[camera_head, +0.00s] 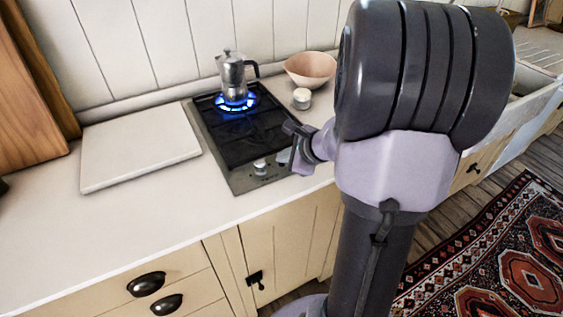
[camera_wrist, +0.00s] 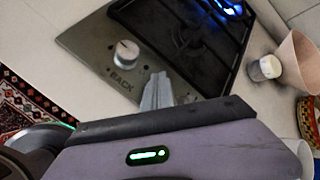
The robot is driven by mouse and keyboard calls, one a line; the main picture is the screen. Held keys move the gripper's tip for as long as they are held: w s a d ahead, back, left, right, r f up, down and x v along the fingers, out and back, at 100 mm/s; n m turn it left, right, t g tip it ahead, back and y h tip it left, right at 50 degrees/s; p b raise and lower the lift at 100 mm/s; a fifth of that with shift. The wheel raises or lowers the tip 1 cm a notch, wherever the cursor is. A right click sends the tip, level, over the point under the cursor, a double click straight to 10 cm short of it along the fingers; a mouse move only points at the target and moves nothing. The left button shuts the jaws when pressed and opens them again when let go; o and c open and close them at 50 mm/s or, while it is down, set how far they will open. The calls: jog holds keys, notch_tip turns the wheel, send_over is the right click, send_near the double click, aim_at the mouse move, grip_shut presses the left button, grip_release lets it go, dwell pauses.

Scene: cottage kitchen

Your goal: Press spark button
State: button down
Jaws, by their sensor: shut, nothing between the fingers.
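My gripper (camera_head: 284,157) is at the front right of the stove's metal control panel (camera_head: 240,182), its fingers shut and empty. In the wrist view the shut fingers (camera_wrist: 157,88) point at the panel, beside a round silver knob (camera_wrist: 126,52) marked BACK. That knob also shows in the head view (camera_head: 260,167), just left of the fingertips. I cannot clearly make out a spark button; the fingers cover part of the panel. Whether the fingertips touch the panel cannot be told. A blue flame (camera_head: 236,103) burns on the back burner under a silver moka pot (camera_head: 232,75).
A pale bowl (camera_head: 310,68) and a small white-lidded jar (camera_head: 302,98) stand right of the stove (camera_head: 245,140). A white board (camera_head: 140,146) lies to its left. The counter's front left (camera_head: 110,225) is clear. A patterned rug (camera_head: 500,255) lies on the floor.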

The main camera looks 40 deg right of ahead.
jog(key=shift+r, duration=0.3)
notch_tip(320, 180, up, 6)
jog(key=p, duration=0.5)
dwell(0.4)
